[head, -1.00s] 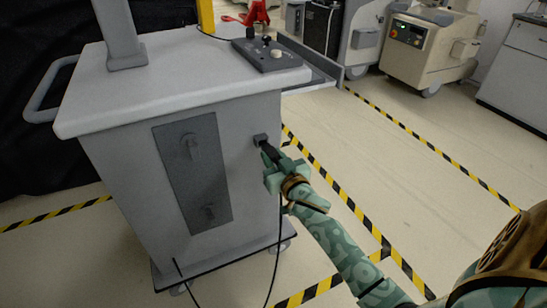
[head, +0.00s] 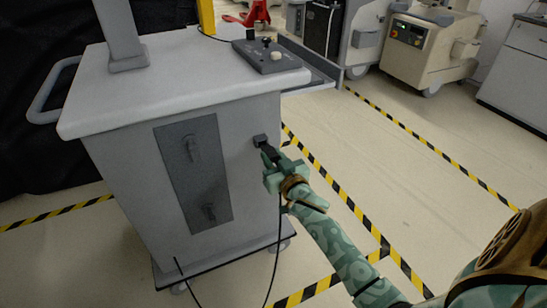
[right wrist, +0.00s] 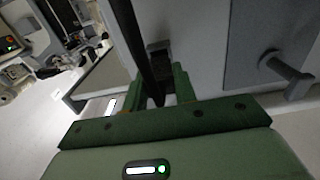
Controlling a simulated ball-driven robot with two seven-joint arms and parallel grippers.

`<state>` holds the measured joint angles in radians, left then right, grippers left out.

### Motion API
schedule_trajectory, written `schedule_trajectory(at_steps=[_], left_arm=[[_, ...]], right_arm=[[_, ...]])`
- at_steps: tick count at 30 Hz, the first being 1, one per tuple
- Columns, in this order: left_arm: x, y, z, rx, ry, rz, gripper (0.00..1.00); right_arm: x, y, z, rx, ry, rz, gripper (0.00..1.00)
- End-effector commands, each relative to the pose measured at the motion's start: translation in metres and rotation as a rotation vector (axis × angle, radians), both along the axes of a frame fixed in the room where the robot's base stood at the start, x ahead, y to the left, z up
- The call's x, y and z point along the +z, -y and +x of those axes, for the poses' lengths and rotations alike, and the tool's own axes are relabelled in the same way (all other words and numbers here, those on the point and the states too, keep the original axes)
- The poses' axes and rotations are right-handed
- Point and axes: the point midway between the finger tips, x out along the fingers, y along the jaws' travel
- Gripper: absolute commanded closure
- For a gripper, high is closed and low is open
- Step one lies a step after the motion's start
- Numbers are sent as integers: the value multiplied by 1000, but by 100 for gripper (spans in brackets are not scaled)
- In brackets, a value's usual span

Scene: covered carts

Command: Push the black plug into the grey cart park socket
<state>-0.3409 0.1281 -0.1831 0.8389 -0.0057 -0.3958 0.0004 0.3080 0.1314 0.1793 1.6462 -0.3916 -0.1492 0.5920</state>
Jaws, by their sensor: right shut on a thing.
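The grey cart (head: 110,150) stands left of centre in the head view. Its small dark park socket (head: 260,140) sticks out near the right edge of the front panel. My right gripper (head: 271,161) is just below and right of the socket, shut on the black plug (head: 267,151). The plug's front end is at the socket; I cannot tell whether it is inside or only touching. A black cable (head: 279,235) hangs from the gripper. In the right wrist view the dark cable (right wrist: 138,40) crosses in front of the green fingers and partly hides the plug and socket. My left gripper is not in view.
A dark plate with two hooks (head: 192,172) is on the cart's front, left of the socket. A control box (head: 270,56) lies on the cart top. Beige machines (head: 428,50) stand at the back right. Striped tape (head: 345,195) marks the otherwise clear floor right of the cart.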

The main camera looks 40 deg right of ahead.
Motion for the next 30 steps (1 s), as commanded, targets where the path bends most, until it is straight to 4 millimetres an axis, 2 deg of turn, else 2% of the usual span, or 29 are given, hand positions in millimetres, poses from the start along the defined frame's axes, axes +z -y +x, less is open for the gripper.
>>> schedule_trajectory(at_steps=[11, 21, 30], left_arm=[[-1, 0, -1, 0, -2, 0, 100], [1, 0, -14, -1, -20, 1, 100], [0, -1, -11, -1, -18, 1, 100]], right_arm=[[-1, 1, 4, 0, 0, 0, 100], [-1, 2, 12, 0, 0, 0, 100], [-1, 4, 19, 0, -1, 0, 100]])
